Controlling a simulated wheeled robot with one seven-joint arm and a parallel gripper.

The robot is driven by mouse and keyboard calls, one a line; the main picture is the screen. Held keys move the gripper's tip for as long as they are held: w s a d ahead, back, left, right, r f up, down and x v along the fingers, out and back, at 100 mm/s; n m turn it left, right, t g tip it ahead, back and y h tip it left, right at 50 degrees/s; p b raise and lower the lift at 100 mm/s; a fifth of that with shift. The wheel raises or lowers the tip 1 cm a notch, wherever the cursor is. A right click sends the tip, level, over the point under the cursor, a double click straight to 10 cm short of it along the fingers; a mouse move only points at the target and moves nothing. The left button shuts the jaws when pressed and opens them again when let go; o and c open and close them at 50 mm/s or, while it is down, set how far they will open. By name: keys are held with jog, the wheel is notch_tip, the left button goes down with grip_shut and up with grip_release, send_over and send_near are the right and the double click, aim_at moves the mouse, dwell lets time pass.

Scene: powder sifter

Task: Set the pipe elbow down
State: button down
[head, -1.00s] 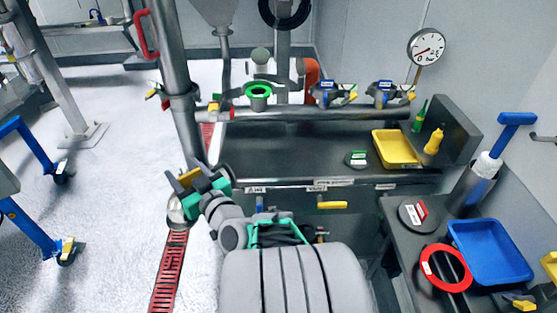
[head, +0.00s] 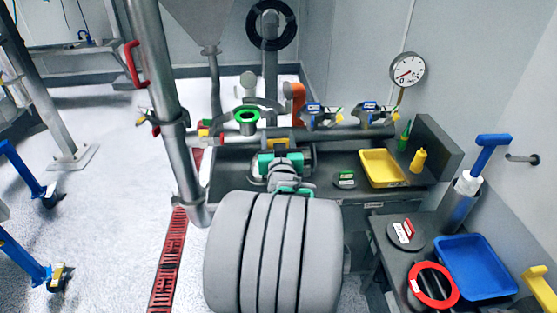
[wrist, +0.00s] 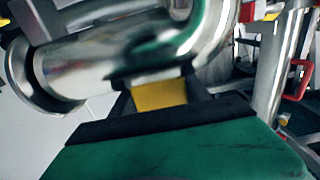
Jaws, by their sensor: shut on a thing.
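The pipe elbow (wrist: 105,72) is a shiny steel curved tube that fills the upper part of the wrist view, with an open flanged end at the left. My gripper (wrist: 158,95), with dark fingers and yellow pads, is shut on it. In the head view my gripper (head: 278,147) is over the dark bench (head: 330,168), and part of the elbow (head: 306,160) shows beside it. My arm hides much of the elbow there. I cannot tell whether the elbow touches the bench.
A horizontal pipe with blue-handled valves (head: 318,112) runs behind the gripper. A green-ringed fitting (head: 246,117) stands to its left. A small green-labelled disc (head: 345,179) and a yellow tray (head: 383,168) are to the right. A steel post (head: 165,100) stands left.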

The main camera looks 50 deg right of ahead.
jog(key=w+d+f+b, duration=0.4)
jog(key=d+f, duration=0.1)
jog(key=f, duration=0.4)
jog(key=shift+d+f, duration=0.2)
jog(key=shift+f+b, duration=0.2)
jog(key=shift+b, duration=0.15)
jog(key=c, duration=0.5)
grip_release()
